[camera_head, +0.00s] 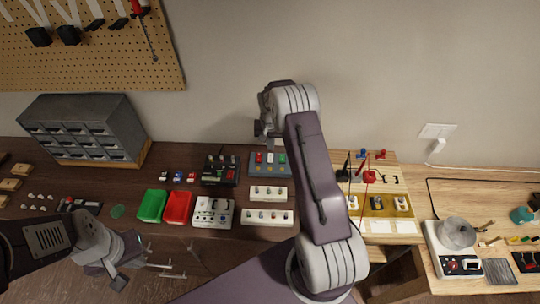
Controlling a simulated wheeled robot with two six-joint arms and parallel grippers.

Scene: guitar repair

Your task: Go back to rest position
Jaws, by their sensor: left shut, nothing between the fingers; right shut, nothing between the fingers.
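My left gripper (168,270) comes in from the lower left, low in front of the workbench's front edge. It is shut and empty. My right arm rises from the bottom middle and hides part of the bench. My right gripper (264,138) hangs at the arm's far end, above the back of the bench near a grey tray (283,170) with coloured pieces. It is shut and empty.
On the dark workbench stand a grey drawer cabinet (85,122), a green bin (152,205), a red bin (178,206) and several white holders (212,212). A pale wooden bench at right carries a device with a round pot (457,232). A tool pegboard (95,65) hangs behind.

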